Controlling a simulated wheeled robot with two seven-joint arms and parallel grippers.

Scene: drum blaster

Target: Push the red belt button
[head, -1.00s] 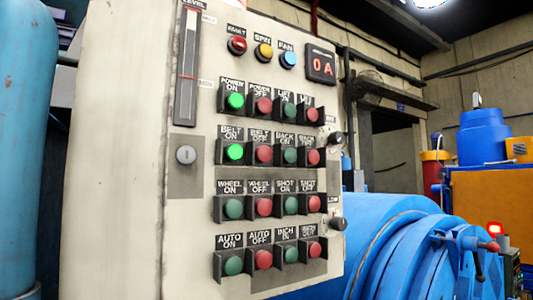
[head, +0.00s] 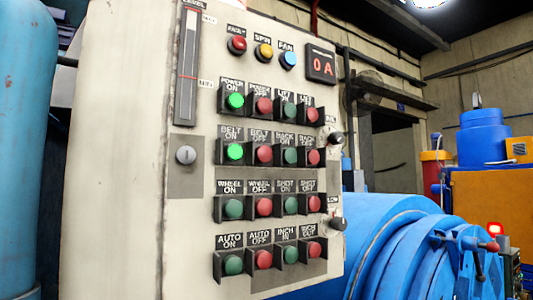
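The red belt button (head: 264,154) sits under the "BELT OFF" label, in the second button row of the cream control panel (head: 115,170). To its left the green "BELT ON" button (head: 235,151) is brightly lit. The red button looks unlit, and dark guards stand beside it. Neither of my grippers is in view, and nothing touches the panel.
The lit green "POWER ON" button (head: 235,101) and red "POWER OFF" button (head: 264,105) are just above. The red "WHEEL OFF" button (head: 264,206) is below. Two black knobs (head: 336,138) protrude at the panel's right edge. Blue machinery (head: 400,240) stands at right.

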